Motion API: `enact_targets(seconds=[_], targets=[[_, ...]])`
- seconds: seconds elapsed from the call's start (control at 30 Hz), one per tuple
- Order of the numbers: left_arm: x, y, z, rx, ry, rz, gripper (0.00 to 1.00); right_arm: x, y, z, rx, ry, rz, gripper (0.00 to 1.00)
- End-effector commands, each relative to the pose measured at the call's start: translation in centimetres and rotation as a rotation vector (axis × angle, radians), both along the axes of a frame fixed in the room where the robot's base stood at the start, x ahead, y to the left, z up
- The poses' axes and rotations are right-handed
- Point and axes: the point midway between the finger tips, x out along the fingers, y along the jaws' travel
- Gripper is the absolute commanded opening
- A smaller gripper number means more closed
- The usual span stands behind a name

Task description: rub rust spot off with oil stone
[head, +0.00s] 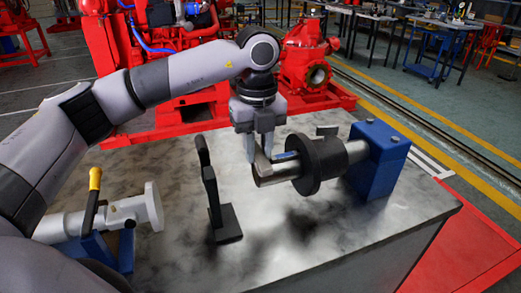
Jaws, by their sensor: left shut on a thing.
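My left gripper (260,153) points down at the left end of a silver shaft (280,172). It is shut on a small brownish-grey piece (262,166), likely the oil stone, mostly hidden between the fingers. The piece is at the shaft's near end; I cannot tell whether it touches. The shaft runs through a black coupling disc (319,166) into a blue block (377,160). A blue strip (286,156) lies along the top of the shaft. I cannot make out a rust spot. My right gripper is not in view.
A black upright plate on a foot (229,222) stands on the grey workbench (320,235), left of the shaft. A grey valve with a yellow-gripped lever (95,180) lies at the bench's left. A red pump (306,60) stands behind. The bench front is clear.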

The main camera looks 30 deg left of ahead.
Motion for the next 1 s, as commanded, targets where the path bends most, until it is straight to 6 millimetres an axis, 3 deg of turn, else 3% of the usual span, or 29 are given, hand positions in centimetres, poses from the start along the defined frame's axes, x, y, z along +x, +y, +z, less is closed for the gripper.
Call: enact_targets(seconds=[0.57,1.0], targets=[[-1.6,-1.8,-0.1,0.001,0.004,-0.001,0.02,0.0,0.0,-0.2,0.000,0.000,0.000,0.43],[-0.1,-0.1,0.1,0.001,0.002,0.002,0.02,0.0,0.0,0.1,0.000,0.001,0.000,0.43]])
